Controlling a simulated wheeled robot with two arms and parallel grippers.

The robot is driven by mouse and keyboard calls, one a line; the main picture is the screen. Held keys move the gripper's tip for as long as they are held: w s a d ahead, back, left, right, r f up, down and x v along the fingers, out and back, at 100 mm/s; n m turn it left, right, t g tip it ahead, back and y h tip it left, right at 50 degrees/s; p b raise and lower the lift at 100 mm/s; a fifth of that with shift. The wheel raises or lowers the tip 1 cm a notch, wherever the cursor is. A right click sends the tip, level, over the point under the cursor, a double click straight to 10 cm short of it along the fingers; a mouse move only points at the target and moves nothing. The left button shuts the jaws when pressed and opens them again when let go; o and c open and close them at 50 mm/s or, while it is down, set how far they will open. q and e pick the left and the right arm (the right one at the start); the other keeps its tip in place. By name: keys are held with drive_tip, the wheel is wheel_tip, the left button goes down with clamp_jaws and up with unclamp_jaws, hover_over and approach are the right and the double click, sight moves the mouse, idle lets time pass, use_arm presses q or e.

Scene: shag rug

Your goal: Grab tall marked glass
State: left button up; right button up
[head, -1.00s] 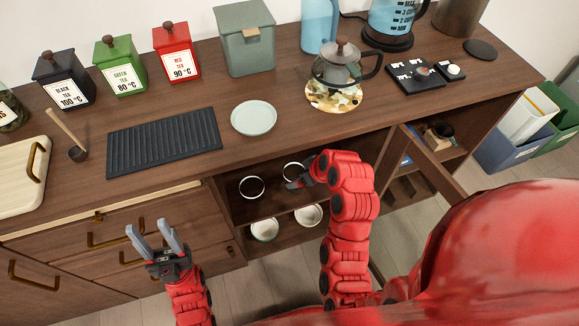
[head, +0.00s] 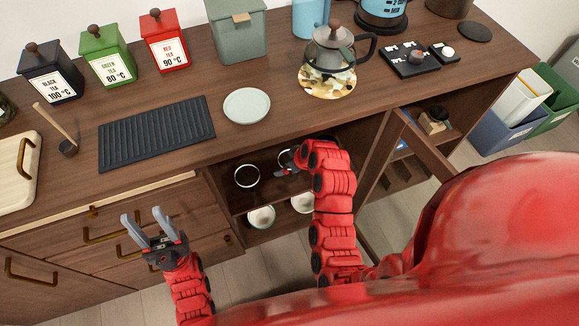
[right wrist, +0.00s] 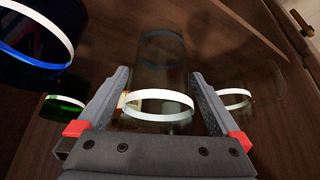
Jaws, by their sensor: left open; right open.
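In the right wrist view, a clear tall glass with a white band (right wrist: 162,104) stands between the two spread fingers of my right gripper (right wrist: 162,88). I cannot tell whether they touch it. In the head view, my right gripper (head: 284,168) reaches into the open cabinet at the upper shelf, partly hidden by my arm. A white-ringed glass (head: 247,176) shows to its left, and another ring is partly covered by the gripper. My left gripper (head: 144,218) is open and empty in front of the drawers.
Nearby in the right wrist view are a blue-banded vessel (right wrist: 35,45), a green-banded one (right wrist: 62,103) and another white-banded glass (right wrist: 237,98). White bowls (head: 261,217) sit on the lower shelf. An open cabinet door (head: 432,150) stands right of my right arm.

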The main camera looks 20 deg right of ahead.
drive_tip(key=c, duration=1.5)
drive_tip(key=shift+o, duration=0.2)
drive_tip(key=shift+r, duration=0.15)
